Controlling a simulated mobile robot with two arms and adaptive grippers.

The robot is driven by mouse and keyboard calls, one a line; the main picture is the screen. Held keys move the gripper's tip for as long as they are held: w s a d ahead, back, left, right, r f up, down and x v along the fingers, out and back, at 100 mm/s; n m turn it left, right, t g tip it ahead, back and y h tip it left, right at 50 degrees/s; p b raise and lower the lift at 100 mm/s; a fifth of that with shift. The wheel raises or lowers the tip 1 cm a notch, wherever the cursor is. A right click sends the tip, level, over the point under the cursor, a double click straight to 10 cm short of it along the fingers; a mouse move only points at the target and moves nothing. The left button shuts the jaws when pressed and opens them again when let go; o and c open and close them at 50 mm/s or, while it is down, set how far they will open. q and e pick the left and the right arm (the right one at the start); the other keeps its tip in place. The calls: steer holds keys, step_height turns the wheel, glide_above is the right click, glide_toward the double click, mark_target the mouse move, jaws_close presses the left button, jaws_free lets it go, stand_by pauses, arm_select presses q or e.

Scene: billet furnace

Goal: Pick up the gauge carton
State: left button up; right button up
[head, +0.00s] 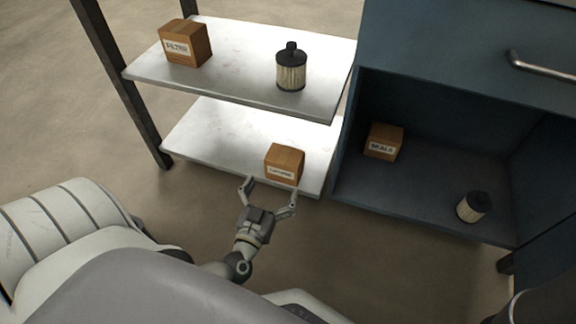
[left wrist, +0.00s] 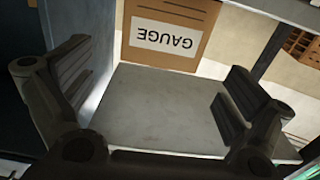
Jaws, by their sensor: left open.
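The gauge carton (head: 285,163) is a small brown box with a white label, standing on the lower white shelf near its front edge. In the left wrist view the carton (left wrist: 171,32) shows its GAUGE label upside down, beyond the fingers. My left gripper (head: 269,191) is open, just in front of the carton, with its fingers spread towards the box. In the left wrist view the gap between the fingers (left wrist: 160,95) is empty, with bare shelf surface between them. My right gripper is not in view.
The upper shelf (head: 235,88) holds a filter carton (head: 186,43) and a black-capped filter cartridge (head: 291,68), overhanging the lower shelf (head: 210,150). A blue cabinet (head: 430,205) stands at the right, with a seals carton (head: 384,141) and another cartridge (head: 472,207) inside.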

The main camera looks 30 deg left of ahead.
mark_target(285, 160)
arm_select(q)
steer(key=x, duration=0.4)
steer(key=shift+w+a+b, duration=0.15)
steer(key=shift+w+b, duration=0.2)
steer(key=shift+w, duration=0.05)
steer(key=shift+b+x, duration=0.6)
steer(key=shift+x, duration=2.15)
steer(key=shift+a, duration=0.2)
steer(key=shift+r, duration=0.1)
steer(key=c, duration=1)
